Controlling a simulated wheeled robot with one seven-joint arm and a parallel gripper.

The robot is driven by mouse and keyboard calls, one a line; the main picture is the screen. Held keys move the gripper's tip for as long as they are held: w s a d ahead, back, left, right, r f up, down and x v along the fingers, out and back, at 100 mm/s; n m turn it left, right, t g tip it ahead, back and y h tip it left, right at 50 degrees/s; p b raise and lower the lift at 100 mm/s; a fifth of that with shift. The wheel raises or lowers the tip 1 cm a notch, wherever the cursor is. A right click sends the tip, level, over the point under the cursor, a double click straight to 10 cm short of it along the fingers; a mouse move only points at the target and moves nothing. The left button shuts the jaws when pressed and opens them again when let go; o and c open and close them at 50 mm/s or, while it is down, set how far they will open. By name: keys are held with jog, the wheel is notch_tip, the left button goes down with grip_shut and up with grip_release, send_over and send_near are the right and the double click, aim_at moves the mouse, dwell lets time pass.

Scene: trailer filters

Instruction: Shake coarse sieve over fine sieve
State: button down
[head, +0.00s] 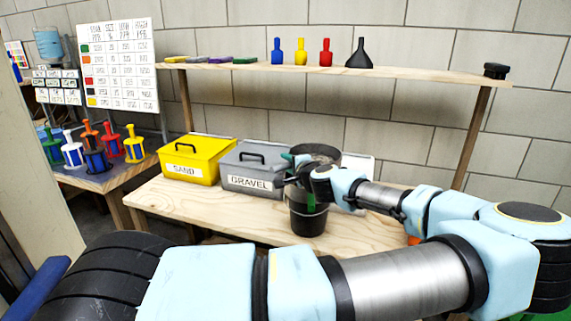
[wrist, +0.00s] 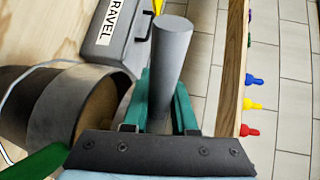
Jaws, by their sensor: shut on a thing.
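My gripper (head: 300,170) is over the wooden table's front right part, partly hidden by my wrist. In the wrist view its green fingers (wrist: 160,105) are shut on a thick grey sieve handle (wrist: 172,55). A round grey sieve drum (wrist: 60,112) lies to the left in that view, with a brown inside; it also shows in the head view (head: 318,150) above a black bucket (head: 307,218). Where the handle joins the drum is hidden. I cannot tell the coarse sieve from the fine one, or whether they touch.
A yellow SAND box (head: 196,160) and a grey GRAVEL box (head: 250,172) stand left of the bucket. A shelf (head: 420,74) behind carries coloured bottles (head: 300,52) and a black funnel (head: 359,54). The table's front left (head: 200,205) is clear.

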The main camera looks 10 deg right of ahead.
jog(key=shift+s+a, duration=0.45)
jog(key=shift+a, duration=0.25)
jog(key=shift+r, duration=0.2)
dwell(0.5)
notch_tip(320, 180, up, 5)
jog(key=p, duration=0.3)
jog(key=shift+f, duration=0.1)
